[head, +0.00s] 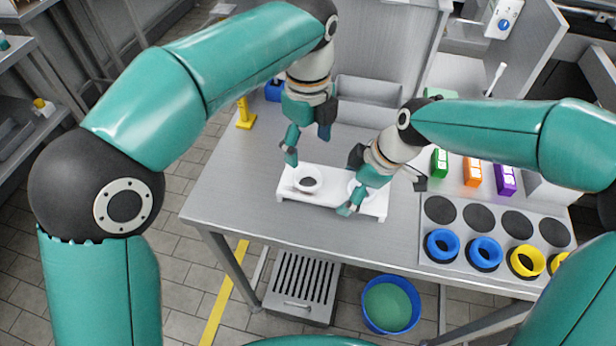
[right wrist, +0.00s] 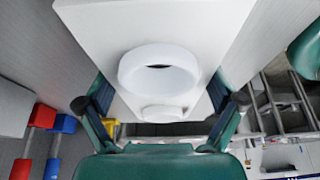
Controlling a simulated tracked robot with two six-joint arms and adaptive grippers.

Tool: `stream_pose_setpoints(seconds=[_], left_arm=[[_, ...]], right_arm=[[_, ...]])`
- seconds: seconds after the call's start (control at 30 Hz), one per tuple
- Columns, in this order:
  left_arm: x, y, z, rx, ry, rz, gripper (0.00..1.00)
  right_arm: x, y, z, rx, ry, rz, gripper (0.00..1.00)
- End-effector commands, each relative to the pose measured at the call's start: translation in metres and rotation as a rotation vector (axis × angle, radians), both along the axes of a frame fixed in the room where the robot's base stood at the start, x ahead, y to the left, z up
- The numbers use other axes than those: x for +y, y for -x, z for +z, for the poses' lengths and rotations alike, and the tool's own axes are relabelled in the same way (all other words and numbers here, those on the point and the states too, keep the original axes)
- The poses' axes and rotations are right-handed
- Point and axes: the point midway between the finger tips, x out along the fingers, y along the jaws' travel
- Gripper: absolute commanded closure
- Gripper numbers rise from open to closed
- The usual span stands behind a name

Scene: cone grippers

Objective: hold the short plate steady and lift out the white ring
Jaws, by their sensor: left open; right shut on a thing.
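The short plate (head: 330,204) is a low white bench on the steel table. My left gripper (head: 307,144) is open and empty, just above the left ring.
A grey panel (head: 462,225) at right carries dark round pads, blue rings (head: 441,246) and yellow rings (head: 526,261). Green (head: 440,162), orange (head: 472,173) and purple boxes (head: 505,181) stand behind. A yellow stand (head: 245,115) is at back left. The table left of the plate is clear.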

Motion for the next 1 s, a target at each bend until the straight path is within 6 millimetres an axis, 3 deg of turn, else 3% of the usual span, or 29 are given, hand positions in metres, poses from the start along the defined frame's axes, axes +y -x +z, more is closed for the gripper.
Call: stream_pose_setpoints(seconds=[0.5,1.0], left_arm=[[0.001,0.001,-0.069,0.002,-0.001,0.001,0.25],[0.000,0.000,-0.082,0.000,0.001,0.001,0.25]], right_arm=[[0.000,0.000,0.000,0.000,0.000,0.000,0.53],[0.000,0.000,0.000,-0.001,0.000,0.000,0.53]])
